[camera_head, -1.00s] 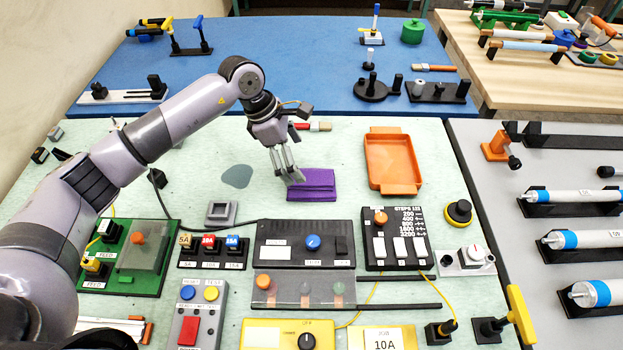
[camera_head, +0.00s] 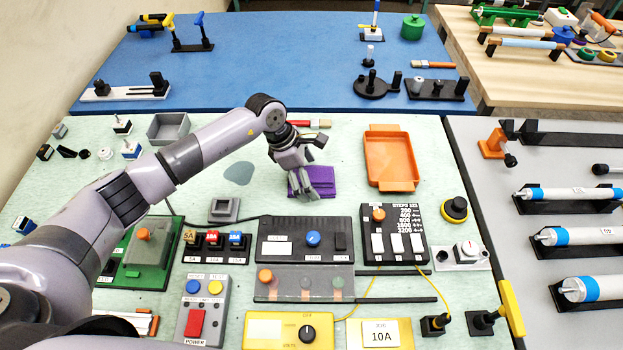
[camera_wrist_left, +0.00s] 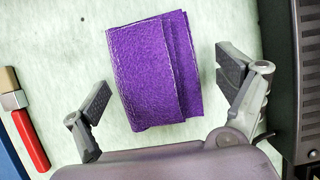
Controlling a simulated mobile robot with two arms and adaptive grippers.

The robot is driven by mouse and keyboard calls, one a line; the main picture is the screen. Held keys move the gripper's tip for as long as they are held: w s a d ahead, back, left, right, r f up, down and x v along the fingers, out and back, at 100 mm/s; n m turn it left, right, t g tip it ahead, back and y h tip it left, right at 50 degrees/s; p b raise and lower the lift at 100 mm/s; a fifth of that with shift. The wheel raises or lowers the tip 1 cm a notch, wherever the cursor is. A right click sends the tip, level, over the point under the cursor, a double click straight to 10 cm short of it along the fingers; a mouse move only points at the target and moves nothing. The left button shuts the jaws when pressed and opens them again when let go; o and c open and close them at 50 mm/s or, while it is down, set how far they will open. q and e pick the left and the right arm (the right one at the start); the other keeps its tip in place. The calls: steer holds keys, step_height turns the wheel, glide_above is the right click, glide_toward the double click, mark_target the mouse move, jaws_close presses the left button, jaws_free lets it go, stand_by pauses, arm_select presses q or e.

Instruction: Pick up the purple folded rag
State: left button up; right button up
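The purple folded rag (camera_head: 325,180) lies flat on the pale green table top, behind the black box with the blue knob. It shows whole in the left wrist view (camera_wrist_left: 155,75), with its folded layers at one side. My left gripper (camera_head: 304,190) is over the rag in the head view and covers part of it. In the left wrist view the left gripper (camera_wrist_left: 163,90) is open, with one finger on each side of the rag and a gap at both sides. My right gripper is not in view.
An orange tray (camera_head: 391,158) stands right of the rag. A black box with a blue knob (camera_head: 305,240) is in front. A red-handled brush (camera_head: 318,124) lies behind. A grey holder (camera_head: 224,210) stands at the left. Pale green surface is clear left of the rag.

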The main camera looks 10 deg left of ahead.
arm_select(q)
steer(key=c, duration=1)
steer(key=shift+r, duration=0.15)
